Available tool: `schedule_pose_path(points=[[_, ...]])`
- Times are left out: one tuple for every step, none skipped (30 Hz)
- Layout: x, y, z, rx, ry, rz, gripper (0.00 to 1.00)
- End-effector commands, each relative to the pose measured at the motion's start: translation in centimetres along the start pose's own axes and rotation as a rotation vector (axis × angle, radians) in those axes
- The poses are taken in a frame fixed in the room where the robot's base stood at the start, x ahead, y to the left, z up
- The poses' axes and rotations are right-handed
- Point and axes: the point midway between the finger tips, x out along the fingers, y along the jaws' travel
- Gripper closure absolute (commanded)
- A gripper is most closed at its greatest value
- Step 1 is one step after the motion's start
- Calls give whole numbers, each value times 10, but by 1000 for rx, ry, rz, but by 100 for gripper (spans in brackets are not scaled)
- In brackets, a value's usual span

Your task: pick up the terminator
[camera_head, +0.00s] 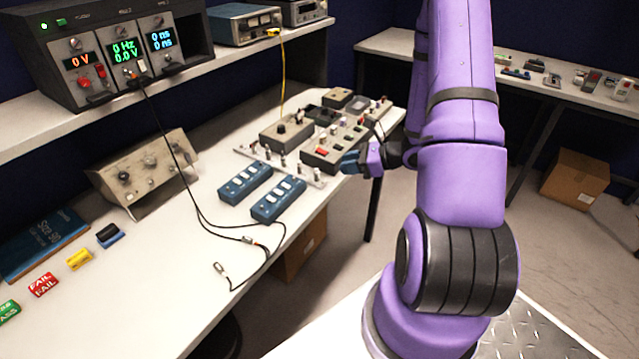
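My gripper (357,163) is at the right edge of the bench, beside the grey box with knobs and a red button (335,148). Its blue fingers are small and partly hidden, so I cannot see whether they are open or shut, or whether anything is between them. I cannot pick out the terminator with certainty. Several small metallic connectors stand along a pale strip (290,166) in front of the grey box, left of my gripper; they are too small to tell apart.
Two blue switch boxes (278,200) lie in front of the strip. Black cables (200,205) run across the bench from the instrument (120,55) on the shelf. A sloped control box (145,172) stands at left. The bench's front middle is mostly clear.

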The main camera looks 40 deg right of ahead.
Motion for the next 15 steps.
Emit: schedule_pose_path(points=[[-1, -2, -6, 17, 0, -14, 72], [0, -2, -7, 23, -1, -19, 72], [1, -3, -9, 28, -1, -23, 72], [3, -3, -10, 30, -1, -25, 72], [6, -3, -10, 31, -1, -25, 72], [11, -4, -10, 31, -1, -25, 72], [16, -3, -10, 30, -1, -24, 72], [20, -3, -10, 30, -1, -23, 72], [26, -3, -10, 30, 0, -23, 72], [31, -3, -10, 30, 0, -23, 72], [35, -4, -10, 30, 0, -24, 72], [41, -4, -10, 30, -1, -23, 72], [44, -4, -10, 29, -1, -23, 72], [47, -4, -10, 29, -1, -24, 72], [50, -5, -10, 29, -1, -25, 72]])
